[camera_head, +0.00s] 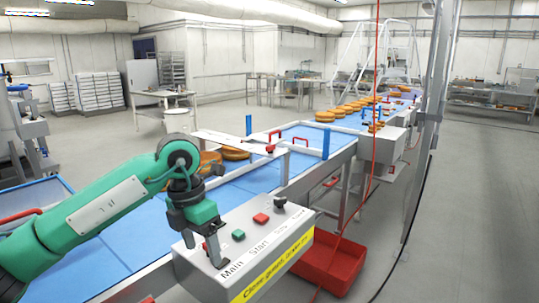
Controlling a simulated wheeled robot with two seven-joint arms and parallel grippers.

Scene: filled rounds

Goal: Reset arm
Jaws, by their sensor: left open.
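My green left arm comes in from the left edge. I cannot tell whether a fingertip touches the box top. The box carries a green button (238,235), a red button (261,218) and a black switch (280,202), all to the right of the gripper. Lettering by them reads "Main" and "Start"; the rest is hard to read. The box's far left corner is partly hidden by the gripper. My right gripper is out of view.
A red bin (330,262) stands on the floor right of the box. A red cable (370,165) hangs beside a metal post.

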